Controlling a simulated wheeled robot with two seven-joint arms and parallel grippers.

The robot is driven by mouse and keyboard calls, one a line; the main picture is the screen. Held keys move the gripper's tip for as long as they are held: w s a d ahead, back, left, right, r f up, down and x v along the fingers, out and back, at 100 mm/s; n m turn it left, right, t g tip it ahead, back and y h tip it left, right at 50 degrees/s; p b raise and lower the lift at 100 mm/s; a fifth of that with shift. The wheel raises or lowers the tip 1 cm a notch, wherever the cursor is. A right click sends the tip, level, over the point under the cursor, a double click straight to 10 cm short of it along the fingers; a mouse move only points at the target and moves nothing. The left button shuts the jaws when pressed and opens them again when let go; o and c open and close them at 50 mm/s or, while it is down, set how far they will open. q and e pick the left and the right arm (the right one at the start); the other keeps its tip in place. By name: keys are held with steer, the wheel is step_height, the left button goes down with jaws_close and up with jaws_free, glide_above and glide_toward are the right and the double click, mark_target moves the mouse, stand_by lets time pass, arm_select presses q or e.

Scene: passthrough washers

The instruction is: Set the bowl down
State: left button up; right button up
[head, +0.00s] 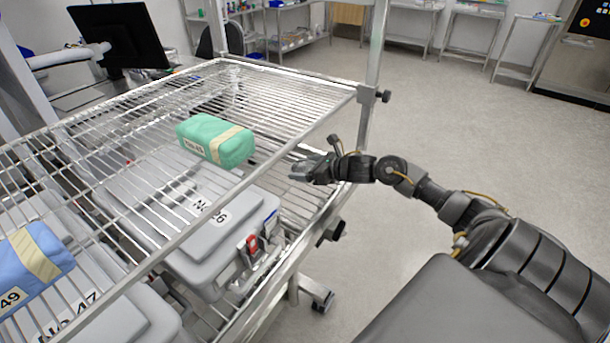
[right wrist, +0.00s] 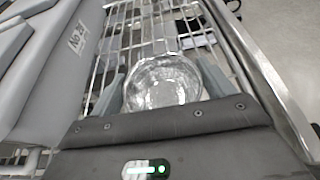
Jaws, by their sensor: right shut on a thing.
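A shiny, round bowl (right wrist: 163,84) shows in the right wrist view, between the two grey fingers of my right gripper (right wrist: 162,88). The gripper is shut on it, with wire shelf bars showing behind and around it. In the head view my right gripper (head: 308,169) is at the right side of the wire rack (head: 290,97), by its edge rail. The bowl cannot be made out clearly there. Whether it touches the bars is hard to tell. My left gripper is in neither view.
A green wrapped pack (head: 213,138) and a blue one (head: 30,268) lie on the top wire shelf. Grey lidded boxes (head: 222,238) stand below; one (right wrist: 45,75) is left of the bowl in the wrist view. A rack post (head: 372,60) stands behind my right gripper.

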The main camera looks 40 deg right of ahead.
steer(key=f, duration=0.1)
steer(key=f+p, duration=0.1)
steer(key=f, duration=0.1)
steer(key=shift+w+f+p, duration=0.25)
steer(key=shift+p, duration=0.05)
steer(key=o, duration=0.9)
steer(key=shift+f, duration=0.1)
steer(key=shift+o, duration=0.2)
steer(key=shift+s, duration=0.15)
steer(key=b+v, duration=0.2)
steer(key=v, duration=0.8)
steer(key=shift+s, duration=0.15)
steer(key=shift+s+d+r, duration=0.25)
steer(key=shift+s+r, duration=0.3)
steer(key=shift+s, duration=0.1)
